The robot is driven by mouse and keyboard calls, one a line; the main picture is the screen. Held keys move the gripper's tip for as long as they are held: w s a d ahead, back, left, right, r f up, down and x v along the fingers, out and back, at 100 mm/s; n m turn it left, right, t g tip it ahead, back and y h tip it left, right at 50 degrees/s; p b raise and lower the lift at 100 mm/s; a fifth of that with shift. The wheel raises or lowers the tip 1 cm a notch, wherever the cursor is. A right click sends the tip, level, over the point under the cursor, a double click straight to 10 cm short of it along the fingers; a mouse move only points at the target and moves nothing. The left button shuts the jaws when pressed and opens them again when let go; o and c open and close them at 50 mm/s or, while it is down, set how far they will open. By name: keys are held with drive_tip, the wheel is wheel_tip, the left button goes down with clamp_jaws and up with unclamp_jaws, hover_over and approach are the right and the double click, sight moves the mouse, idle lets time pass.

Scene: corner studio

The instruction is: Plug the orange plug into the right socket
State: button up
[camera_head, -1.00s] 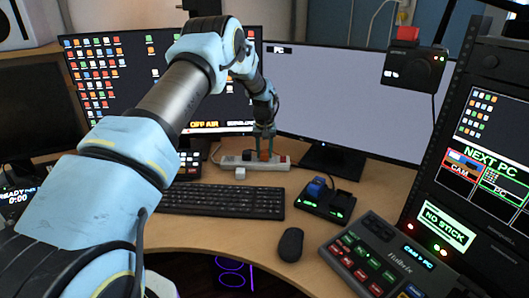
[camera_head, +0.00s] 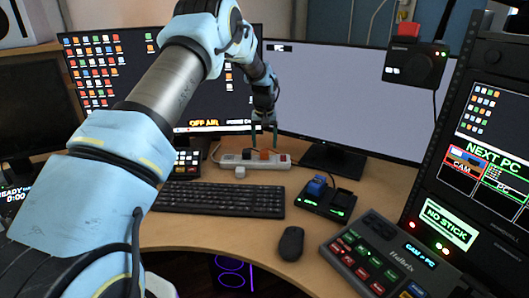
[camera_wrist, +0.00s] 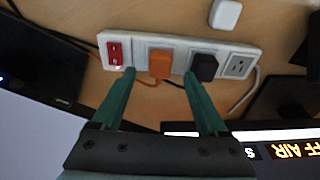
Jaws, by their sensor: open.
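The orange plug (camera_head: 264,154) sits in the white power strip (camera_head: 228,161) at the back of the desk, near the strip's red switch. In the wrist view the orange plug (camera_wrist: 159,64) is seated between the red switch (camera_wrist: 115,51) and a black plug (camera_wrist: 204,67). An empty socket (camera_wrist: 239,66) shows at the strip's other end. My gripper (camera_head: 264,146) is open and empty above the strip. In the wrist view its green fingertips (camera_wrist: 160,73) lie on either side of the orange plug, apart from it.
A white cube (camera_head: 240,172) lies in front of the strip, with the keyboard (camera_head: 222,199) nearer. Monitors (camera_head: 345,100) stand close behind. A black dock with a blue item (camera_head: 316,186) stands to the right. A thin orange cord (camera_wrist: 240,101) runs behind the strip.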

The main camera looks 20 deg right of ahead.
wheel_tip(320, 180, up, 6)
drive_tip(key=s+b, duration=0.1)
drive_tip(key=shift+a+r, duration=0.2)
idle(0.3)
drive_tip(key=s+a+r+n, duration=0.1)
drive_tip(key=s+a+r, duration=0.15)
drive_tip(key=a, duration=0.55)
drive_tip(key=s+a+r, duration=0.1)
drive_tip(key=s+a, duration=0.3)
drive_tip(key=a, duration=0.4)
drive_tip(key=s+a+r+n, duration=0.1)
drive_tip(key=s+a, duration=0.2)
drive_tip(key=a, duration=0.5)
drive_tip(key=s+a+f+n, duration=0.1)
drive_tip(key=s+a, duration=1.2)
drive_tip(key=s, duration=0.4)
drive_tip(key=shift+a+f+y, duration=0.2)
drive_tip(key=shift+a+y, duration=0.1)
drive_tip(key=shift+a, duration=0.05)
